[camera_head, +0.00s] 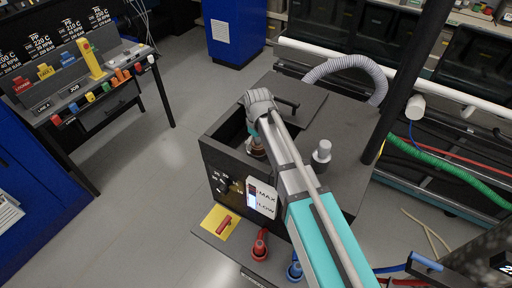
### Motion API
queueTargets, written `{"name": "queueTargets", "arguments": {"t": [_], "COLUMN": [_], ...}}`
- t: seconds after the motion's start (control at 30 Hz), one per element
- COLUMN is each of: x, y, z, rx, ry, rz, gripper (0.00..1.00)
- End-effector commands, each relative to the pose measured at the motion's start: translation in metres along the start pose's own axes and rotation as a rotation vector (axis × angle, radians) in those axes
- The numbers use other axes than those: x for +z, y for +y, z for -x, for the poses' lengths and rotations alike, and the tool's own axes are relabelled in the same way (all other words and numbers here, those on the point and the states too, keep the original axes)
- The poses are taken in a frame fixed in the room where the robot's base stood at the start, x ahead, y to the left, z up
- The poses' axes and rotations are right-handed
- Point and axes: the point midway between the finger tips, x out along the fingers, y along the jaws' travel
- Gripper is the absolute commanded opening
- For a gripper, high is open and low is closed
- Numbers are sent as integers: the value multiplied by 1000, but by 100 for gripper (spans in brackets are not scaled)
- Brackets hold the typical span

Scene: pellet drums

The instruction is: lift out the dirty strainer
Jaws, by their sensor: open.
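A dark box-shaped hopper (212,150) stands in the middle of the view with its top open on the left side. My arm reaches over it from the lower right and bends down at the grey wrist. My gripper (257,150) points down into the opening and is open. It shows only in part, small and dark. A brownish patch shows at its lower end; I cannot tell whether that is the strainer or part of the gripper. No strainer can be made out clearly, and the inside of the hopper is mostly hidden by its walls and my arm.
A ribbed grey hose (345,64) curves behind. Red (260,244) and blue (294,270) fittings stand in front. A sign rack (85,85) is at left; grey floor between is clear.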

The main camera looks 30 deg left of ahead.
Motion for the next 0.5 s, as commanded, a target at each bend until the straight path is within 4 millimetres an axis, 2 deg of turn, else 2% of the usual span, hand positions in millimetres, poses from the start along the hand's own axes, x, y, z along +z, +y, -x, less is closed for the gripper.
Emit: {"name": "queueTargets", "arguments": {"t": [0.47,0.5], "x": [0,0], "y": [0,0], "z": [0,0], "rx": [0,0], "ry": [0,0], "rz": [-1,-1], "gripper": [100,96]}}
